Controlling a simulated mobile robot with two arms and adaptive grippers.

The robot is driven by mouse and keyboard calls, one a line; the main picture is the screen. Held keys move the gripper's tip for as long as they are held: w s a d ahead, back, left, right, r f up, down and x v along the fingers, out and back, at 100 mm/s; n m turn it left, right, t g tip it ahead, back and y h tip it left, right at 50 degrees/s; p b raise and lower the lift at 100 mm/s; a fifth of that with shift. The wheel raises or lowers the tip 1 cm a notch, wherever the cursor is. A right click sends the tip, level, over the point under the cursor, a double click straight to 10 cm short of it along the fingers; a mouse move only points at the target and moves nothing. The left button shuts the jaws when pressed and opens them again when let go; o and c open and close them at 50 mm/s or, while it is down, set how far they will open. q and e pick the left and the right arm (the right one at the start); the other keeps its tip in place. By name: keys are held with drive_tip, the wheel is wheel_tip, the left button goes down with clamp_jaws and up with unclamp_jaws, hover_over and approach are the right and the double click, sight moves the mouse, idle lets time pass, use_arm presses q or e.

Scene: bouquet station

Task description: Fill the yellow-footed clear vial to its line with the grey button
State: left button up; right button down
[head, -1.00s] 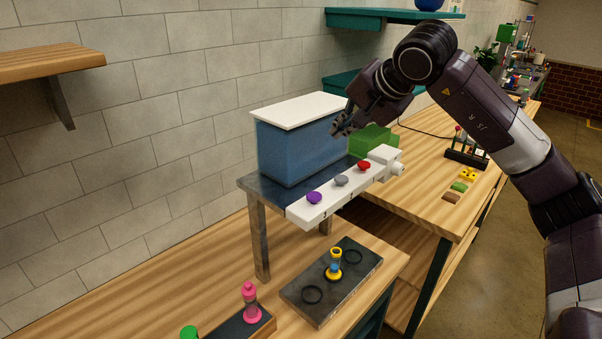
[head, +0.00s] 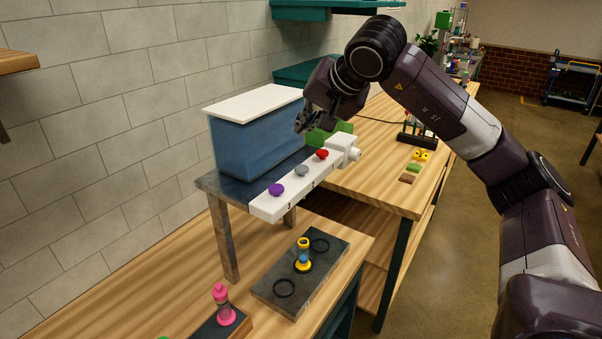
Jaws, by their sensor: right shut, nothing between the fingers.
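The yellow-footed clear vial (head: 303,256) stands upright on a dark slab (head: 272,296) with ring marks, below the dispenser. Some blue shows in its middle; I cannot make out its line. The grey button (head: 301,171) sits on the white dispenser bar (head: 268,208), between a purple button (head: 276,190) and a red button (head: 322,154). My right gripper (head: 301,124) is shut and empty, above and behind the red button, beside the blue tank, apart from the buttons. My left gripper is out of view.
A blue tank (head: 254,145) with a white lid stands on a metal stand. A pink vial (head: 222,306) stands in a holder at the front. A green block (head: 330,133) and a dark rack (head: 418,137) are on the bench behind. A teal shelf (head: 340,8) hangs above.

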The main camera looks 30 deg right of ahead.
sight(304, 169)
wheel_tip(304, 169, down, 6)
drive_tip(key=b, duration=0.4)
drive_tip(key=shift+d+f+b, duration=0.1)
drive_tip(key=shift+f+b, duration=0.1)
drive_tip(key=shift+b, duration=0.1)
drive_tip(key=shift+f, duration=0.3)
drive_tip(key=shift+f, duration=0.1)
idle(0.6)
drive_tip(key=shift+f+b, duration=0.25)
drive_tip(key=shift+b, duration=0.2)
drive_tip(key=shift+f+b, duration=0.45)
drive_tip(key=shift+f, duration=0.25)
idle(0.4)
drive_tip(key=shift+r, duration=0.1)
drive_tip(key=shift+r+p, duration=0.95)
drive_tip(key=shift+r, duration=0.05)
